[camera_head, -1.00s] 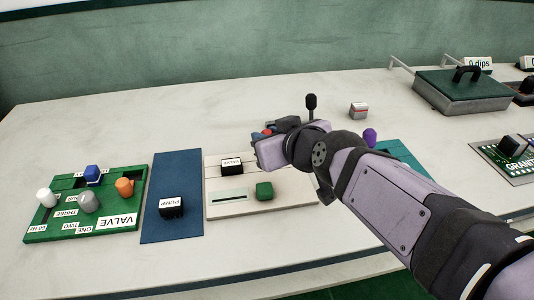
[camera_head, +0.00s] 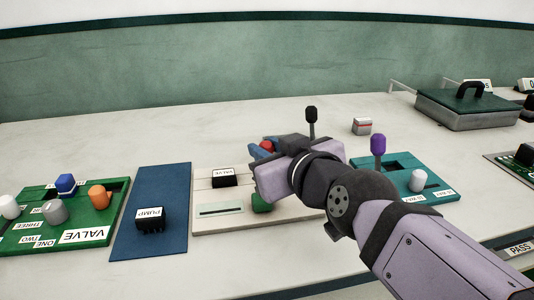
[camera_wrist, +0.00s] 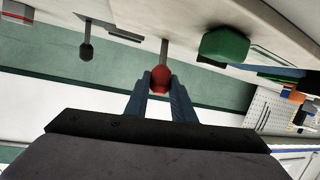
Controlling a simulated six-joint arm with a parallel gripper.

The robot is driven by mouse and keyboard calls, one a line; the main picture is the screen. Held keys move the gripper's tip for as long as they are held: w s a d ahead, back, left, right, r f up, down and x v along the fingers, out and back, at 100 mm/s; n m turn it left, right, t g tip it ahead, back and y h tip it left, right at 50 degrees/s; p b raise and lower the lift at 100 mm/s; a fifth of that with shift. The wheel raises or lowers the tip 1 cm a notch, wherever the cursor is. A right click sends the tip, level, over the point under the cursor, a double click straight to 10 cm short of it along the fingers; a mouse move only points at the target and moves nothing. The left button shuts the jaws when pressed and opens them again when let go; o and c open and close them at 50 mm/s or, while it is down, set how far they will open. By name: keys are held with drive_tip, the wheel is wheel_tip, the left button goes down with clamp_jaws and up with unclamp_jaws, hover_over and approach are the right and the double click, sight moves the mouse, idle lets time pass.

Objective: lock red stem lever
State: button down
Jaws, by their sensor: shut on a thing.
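The red stem lever (camera_wrist: 160,80) shows in the wrist view as a red knob on a thin grey stem. My gripper (camera_wrist: 159,92) has its two blue fingers on either side of the knob, shut on it. In the head view my gripper (camera_head: 262,148) is over the back of the cream panel (camera_head: 215,222), and the red knob (camera_head: 267,146) shows only in part between the fingers. The slot or base of the red lever is hidden behind my gripper.
The green knob (camera_head: 261,203) and a black VALVE block (camera_head: 224,178) are on the cream panel. A black lever (camera_head: 311,116) stands behind my gripper. A teal panel (camera_head: 436,192) with a purple lever (camera_head: 378,146) is to the right. A blue mat (camera_head: 150,247) lies left.

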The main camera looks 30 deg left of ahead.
drive_tip(key=shift+f, duration=0.1)
drive_tip(key=c, duration=1.5)
unclamp_jaws()
drive_tip(key=shift+s, duration=0.1)
drive_tip(key=shift+v, duration=1.1)
drive_tip(key=shift+s+d+b, duration=0.1)
drive_tip(key=shift+d+b, duration=0.1)
drive_tip(key=shift+b, duration=0.25)
drive_tip(key=shift+s+d+b, duration=0.3)
drive_tip(key=shift+d+b, duration=0.05)
drive_tip(key=shift+b, duration=0.85)
drive_tip(key=shift+s+d+b, duration=0.25)
drive_tip(key=shift+d+b, duration=0.35)
drive_tip(key=shift+b, duration=0.45)
drive_tip(key=shift+s+r+b, duration=0.1)
drive_tip(key=shift+r+b, duration=0.15)
drive_tip(key=shift+b, duration=0.9)
